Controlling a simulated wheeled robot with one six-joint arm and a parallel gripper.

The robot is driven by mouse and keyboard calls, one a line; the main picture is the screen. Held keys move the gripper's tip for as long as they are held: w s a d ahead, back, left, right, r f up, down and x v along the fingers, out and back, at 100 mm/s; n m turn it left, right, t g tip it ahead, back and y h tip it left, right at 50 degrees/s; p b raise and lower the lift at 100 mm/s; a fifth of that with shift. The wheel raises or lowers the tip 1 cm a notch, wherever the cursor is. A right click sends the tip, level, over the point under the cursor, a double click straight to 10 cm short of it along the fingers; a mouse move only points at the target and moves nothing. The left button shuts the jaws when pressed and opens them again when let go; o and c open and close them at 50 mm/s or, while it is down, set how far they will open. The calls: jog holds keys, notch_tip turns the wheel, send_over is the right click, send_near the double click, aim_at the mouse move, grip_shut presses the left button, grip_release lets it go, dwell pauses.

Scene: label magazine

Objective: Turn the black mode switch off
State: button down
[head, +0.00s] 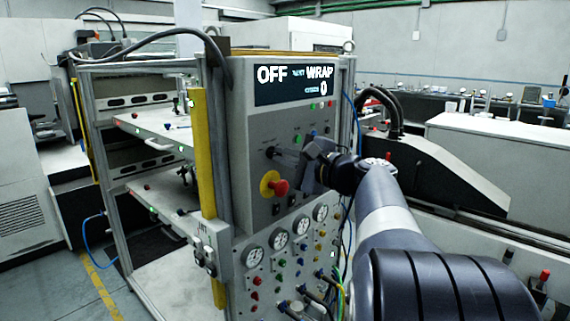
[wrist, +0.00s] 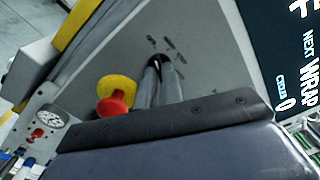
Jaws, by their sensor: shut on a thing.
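The black mode switch (head: 269,152) is on the grey control panel, above and left of the red emergency button. In the wrist view the black switch knob (wrist: 154,61) shows between the tips of my gripper (wrist: 157,76), with small marks on the panel around it. My gripper (head: 277,154) reaches in from the right and is shut on the switch; the fingers hide part of the knob. The display (head: 294,84) above the panel reads OFF, with NEXT WRAP and a 0 beside it.
A red emergency button (head: 280,187) on a yellow collar sits just below my gripper; it is close to the fingers in the wrist view (wrist: 115,103). Several gauges (head: 279,239) line the lower panel. A yellow post (head: 205,150) stands at the panel's left.

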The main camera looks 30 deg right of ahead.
jog(key=c, duration=1.6)
grip_release()
jog(key=shift+o, duration=0.2)
jog(key=b+v, duration=0.1)
jog(key=v, duration=0.9)
jog(key=shift+s, duration=0.4)
jog(key=shift+w+d, duration=0.1)
jog(key=shift+w, duration=0.05)
jog(key=p+x, duration=0.1)
jog(key=x, duration=1)
jog(key=shift+r+p, duration=0.1)
jog(key=shift+p, duration=0.55)
jog(key=shift+m, duration=0.4)
jog(key=shift+s, duration=0.2)
